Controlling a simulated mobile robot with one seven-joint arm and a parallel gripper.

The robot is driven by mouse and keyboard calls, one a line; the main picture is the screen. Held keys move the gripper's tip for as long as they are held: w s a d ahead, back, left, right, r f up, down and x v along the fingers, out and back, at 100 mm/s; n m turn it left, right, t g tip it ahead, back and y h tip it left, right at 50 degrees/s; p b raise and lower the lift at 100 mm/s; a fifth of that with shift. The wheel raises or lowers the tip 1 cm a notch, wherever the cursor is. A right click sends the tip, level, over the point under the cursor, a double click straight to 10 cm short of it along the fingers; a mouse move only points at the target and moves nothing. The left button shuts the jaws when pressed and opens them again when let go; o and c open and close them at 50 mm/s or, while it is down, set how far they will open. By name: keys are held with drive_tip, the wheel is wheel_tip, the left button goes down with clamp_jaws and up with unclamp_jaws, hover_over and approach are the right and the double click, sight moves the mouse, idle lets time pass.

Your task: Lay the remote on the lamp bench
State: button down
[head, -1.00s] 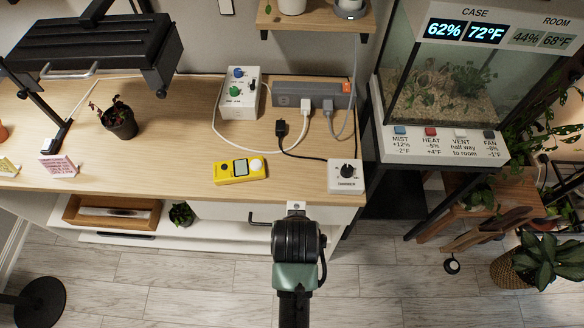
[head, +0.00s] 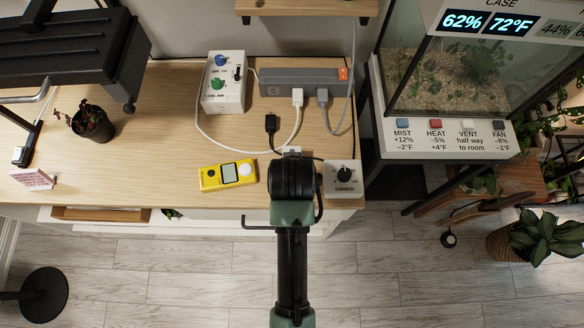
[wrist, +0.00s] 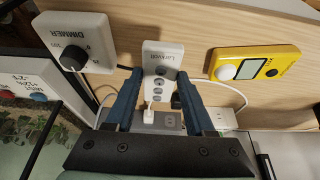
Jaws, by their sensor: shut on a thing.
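The remote (wrist: 162,60) is a small white handset with grey round buttons. In the wrist view it sits between the two blue fingers of my gripper (wrist: 160,78), which is shut on it. In the head view my gripper (head: 291,157) is over the front edge of the wooden lamp bench (head: 150,135), and only a pale end of the remote shows past my wrist. The black lamp hood (head: 70,50) stands over the bench's left part. I cannot tell the remote's height above the bench.
A yellow meter (head: 228,174) lies left of my gripper and a white dimmer box (head: 342,178) right of it. Behind are a grey power strip (head: 300,80) with plugs and cables, and a white control box (head: 223,82). A potted plant (head: 92,123) stands left; bench between is clear.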

drive_tip(key=shift+f, duration=2.6)
drive_tip(key=shift+f, duration=0.1)
drive_tip(key=shift+c, duration=1.3)
unclamp_jaws()
